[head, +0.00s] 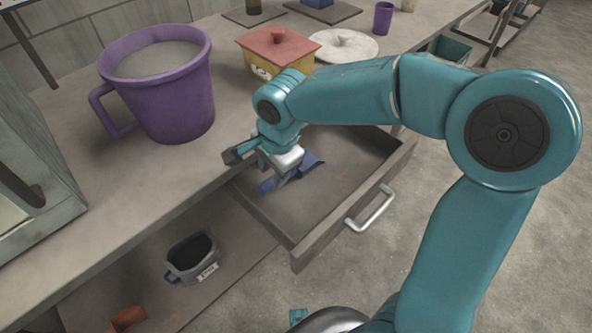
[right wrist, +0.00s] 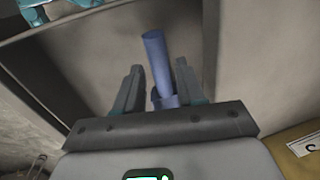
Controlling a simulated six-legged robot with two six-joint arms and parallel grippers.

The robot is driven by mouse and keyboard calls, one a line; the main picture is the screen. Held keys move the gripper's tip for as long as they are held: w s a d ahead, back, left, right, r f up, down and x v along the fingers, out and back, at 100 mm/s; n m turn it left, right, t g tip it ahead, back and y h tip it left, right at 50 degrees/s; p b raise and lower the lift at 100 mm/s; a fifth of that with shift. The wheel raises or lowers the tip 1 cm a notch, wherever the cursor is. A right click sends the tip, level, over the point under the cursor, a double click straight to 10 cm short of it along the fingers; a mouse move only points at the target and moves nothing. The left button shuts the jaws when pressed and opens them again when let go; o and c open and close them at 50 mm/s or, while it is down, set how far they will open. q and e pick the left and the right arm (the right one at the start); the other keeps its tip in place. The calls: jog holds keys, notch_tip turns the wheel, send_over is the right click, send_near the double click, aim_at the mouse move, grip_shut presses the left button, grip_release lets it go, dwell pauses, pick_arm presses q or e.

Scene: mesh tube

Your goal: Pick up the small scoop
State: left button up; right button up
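The small blue scoop (head: 311,161) lies in the open drawer, partly hidden behind my right gripper in the head view. My right gripper (head: 281,178) reaches down into the drawer over the scoop. In the right wrist view the gripper (right wrist: 158,83) has its two fingers apart, with the scoop (right wrist: 155,58) between them. A gap shows beside the scoop, and it does not look clamped. My left gripper is not in view.
The pulled-out drawer (head: 341,217) has a metal handle (head: 372,209) at its front. A purple mug (head: 178,105) and a yellow box with a red lid (head: 277,48) stand on the counter. A grey container (head: 193,258) sits on the lower shelf.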

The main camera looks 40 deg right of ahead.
jog(key=f, duration=0.1)
jog(key=f+b, duration=0.1)
jog(key=f, duration=0.3)
jog(key=shift+w+d+f, duration=0.1)
jog(key=shift+w+d, duration=0.1)
jog(key=shift+w, duration=0.2)
grip_shut()
notch_tip(320, 180, up, 20)
jog(key=p, duration=0.5)
